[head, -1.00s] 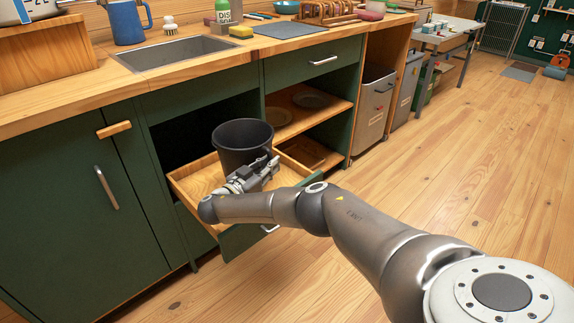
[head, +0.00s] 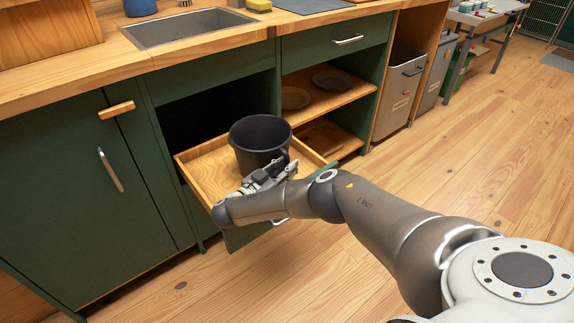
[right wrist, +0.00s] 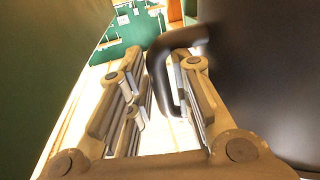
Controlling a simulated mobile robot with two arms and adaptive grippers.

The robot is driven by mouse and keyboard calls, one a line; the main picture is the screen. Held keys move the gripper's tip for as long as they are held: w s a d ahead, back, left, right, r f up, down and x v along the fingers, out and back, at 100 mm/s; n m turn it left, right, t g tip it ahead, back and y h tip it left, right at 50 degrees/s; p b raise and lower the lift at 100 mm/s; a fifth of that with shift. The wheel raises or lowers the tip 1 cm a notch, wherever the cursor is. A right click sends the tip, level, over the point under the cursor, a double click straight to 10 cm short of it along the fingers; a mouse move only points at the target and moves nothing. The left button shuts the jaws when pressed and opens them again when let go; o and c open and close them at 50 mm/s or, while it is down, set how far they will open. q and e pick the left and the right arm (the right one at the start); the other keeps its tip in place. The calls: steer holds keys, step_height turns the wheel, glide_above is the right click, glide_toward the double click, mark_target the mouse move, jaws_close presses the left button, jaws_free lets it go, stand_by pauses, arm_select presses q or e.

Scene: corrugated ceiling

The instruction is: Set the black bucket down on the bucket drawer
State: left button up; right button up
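The black bucket (head: 261,137) is upright in the head view, over the pulled-out wooden bucket drawer (head: 205,172). I cannot tell whether its base touches the drawer floor; its lower front is partly hidden by my gripper. My right gripper (head: 276,170) is at the bucket's near side, above the drawer's front. My left gripper is not in view.
A green cabinet door (head: 85,190) is left of the drawer. Shelves with plates (head: 333,80) are to its right, under the counter with the sink (head: 185,28). A grey bin (head: 398,95) stands further right. The wooden floor at right is open.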

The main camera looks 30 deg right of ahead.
steer(key=shift+o, duration=0.7)
steer(key=shift+d, duration=0.1)
